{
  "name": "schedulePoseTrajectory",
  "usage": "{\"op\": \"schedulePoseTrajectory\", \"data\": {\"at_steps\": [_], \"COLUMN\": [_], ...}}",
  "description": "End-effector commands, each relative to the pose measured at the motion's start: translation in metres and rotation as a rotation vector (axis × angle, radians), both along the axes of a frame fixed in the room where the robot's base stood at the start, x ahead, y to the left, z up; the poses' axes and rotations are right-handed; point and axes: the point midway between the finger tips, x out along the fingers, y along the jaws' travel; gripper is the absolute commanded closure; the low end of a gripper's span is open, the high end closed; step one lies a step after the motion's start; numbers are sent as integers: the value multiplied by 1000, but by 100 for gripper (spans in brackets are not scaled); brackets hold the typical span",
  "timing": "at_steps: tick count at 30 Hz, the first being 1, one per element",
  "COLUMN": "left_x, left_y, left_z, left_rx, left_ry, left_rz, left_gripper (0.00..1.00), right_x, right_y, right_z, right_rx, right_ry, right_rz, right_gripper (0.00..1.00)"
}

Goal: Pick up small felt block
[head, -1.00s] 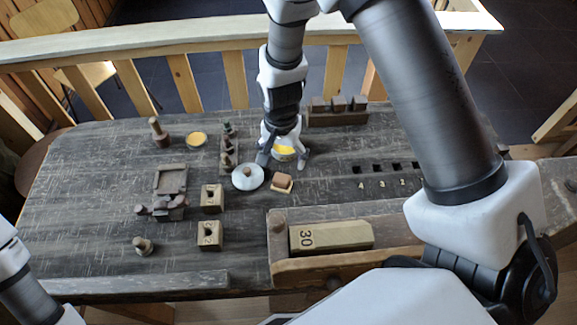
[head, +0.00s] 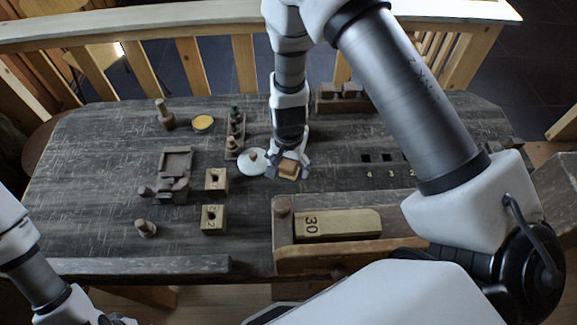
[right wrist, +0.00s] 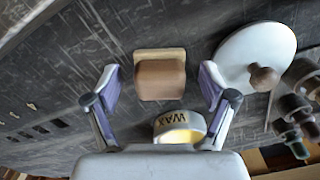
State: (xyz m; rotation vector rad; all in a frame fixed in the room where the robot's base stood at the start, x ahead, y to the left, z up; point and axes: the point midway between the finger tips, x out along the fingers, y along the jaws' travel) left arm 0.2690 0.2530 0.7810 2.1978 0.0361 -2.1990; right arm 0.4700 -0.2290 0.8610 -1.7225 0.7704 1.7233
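The small felt block (head: 289,168) has a brown top on a paler tan base and lies on the dark table, right of the white round lid. My right gripper (head: 288,173) is over it, pointing down. In the right wrist view, the block (right wrist: 160,78) lies between the two spread fingers of the gripper (right wrist: 160,86), with a gap on each side. The gripper is open and holds nothing. My left arm shows at the lower left; its fingers are outside the picture.
The white knobbed lid (right wrist: 255,55) lies close to the right finger in the wrist view. A round WAX container (right wrist: 180,128) is also near the gripper. Numbered blocks (head: 214,218) stand left.

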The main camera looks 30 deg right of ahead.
Motion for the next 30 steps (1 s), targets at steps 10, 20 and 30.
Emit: {"op": "schedulePoseTrajectory", "data": {"at_steps": [10, 20, 30], "left_x": [0, 0, 0], "left_y": [0, 0, 0], "left_z": [0, 0, -6], "left_rx": [0, 0, 0], "left_ry": [0, 0, 0], "left_rz": [0, 0, 0], "left_gripper": [45, 45, 45], "right_x": [0, 1, 1], "right_y": [0, 0, 0], "right_z": [0, 11, 78], "right_rx": [0, 1, 0], "right_ry": [0, -2, -4], "right_rz": [0, 2, 1], "right_gripper": [80, 80, 80]}}
